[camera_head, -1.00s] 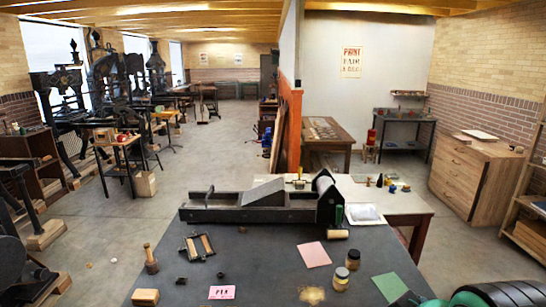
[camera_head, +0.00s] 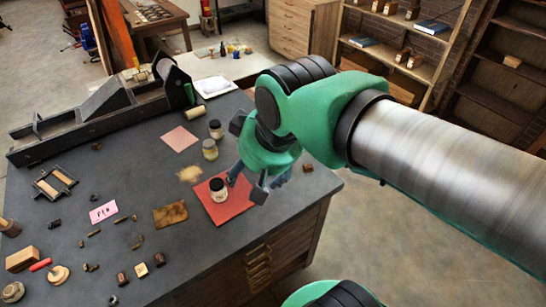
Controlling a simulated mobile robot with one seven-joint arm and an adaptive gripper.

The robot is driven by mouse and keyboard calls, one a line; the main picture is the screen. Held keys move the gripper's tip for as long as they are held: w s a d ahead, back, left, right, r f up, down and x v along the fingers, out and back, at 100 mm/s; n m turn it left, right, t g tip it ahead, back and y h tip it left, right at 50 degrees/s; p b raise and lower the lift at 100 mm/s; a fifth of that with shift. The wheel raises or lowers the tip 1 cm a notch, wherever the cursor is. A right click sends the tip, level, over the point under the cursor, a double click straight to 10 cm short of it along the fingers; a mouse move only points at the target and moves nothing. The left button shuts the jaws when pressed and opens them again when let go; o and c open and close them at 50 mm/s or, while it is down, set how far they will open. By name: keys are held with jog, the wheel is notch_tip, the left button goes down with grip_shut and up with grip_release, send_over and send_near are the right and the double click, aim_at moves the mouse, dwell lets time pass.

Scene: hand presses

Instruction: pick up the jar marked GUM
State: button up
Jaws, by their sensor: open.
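A jar with a dark lid and a pale label (camera_head: 218,190) stands upright on a red sheet (camera_head: 232,212) near the table's front right. Two more jars, one dark-lidded (camera_head: 215,129) and one with a yellowish lid (camera_head: 210,150), stand behind it. All labels are too small to read, so I cannot tell which says GUM. My gripper (camera_head: 248,186) is open and empty, just right of the jar on the red sheet, its fingers pointing down. I cannot tell whether a finger touches that jar. My gripper and arm hide the table behind them.
A small brown block (camera_head: 308,168) lies right of my gripper near the table edge. A pink sheet (camera_head: 180,139), a brown cloth (camera_head: 170,214) and a pink card (camera_head: 103,212) lie to the left. A long black press (camera_head: 100,112) fills the back left. Shelves (camera_head: 400,50) stand beyond my arm.

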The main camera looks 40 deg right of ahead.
jog(key=w+d+f+m+g+p, duration=0.1)
jog(key=w+d+f+p, duration=0.1)
jog(key=w+d, duration=0.5)
jog(key=w+d+f+g+p, duration=0.1)
jog(key=w+d+g+p, duration=0.15)
jog(key=w, duration=0.85)
jog(key=w+d+f+g+p, duration=0.1)
jog(key=w+d+f, duration=0.4)
jog(key=d+f, duration=0.3)
jog(key=w+d+f+m+p, duration=0.1)
jog(key=w+d+f, duration=0.4)
jog(key=d+f, duration=0.3)
jog(key=shift+w+f+g+p, duration=0.3)
jog(key=shift+f+g, duration=0.05)
jog(key=shift+f, duration=0.25)
jog(key=shift+f, duration=4.3)
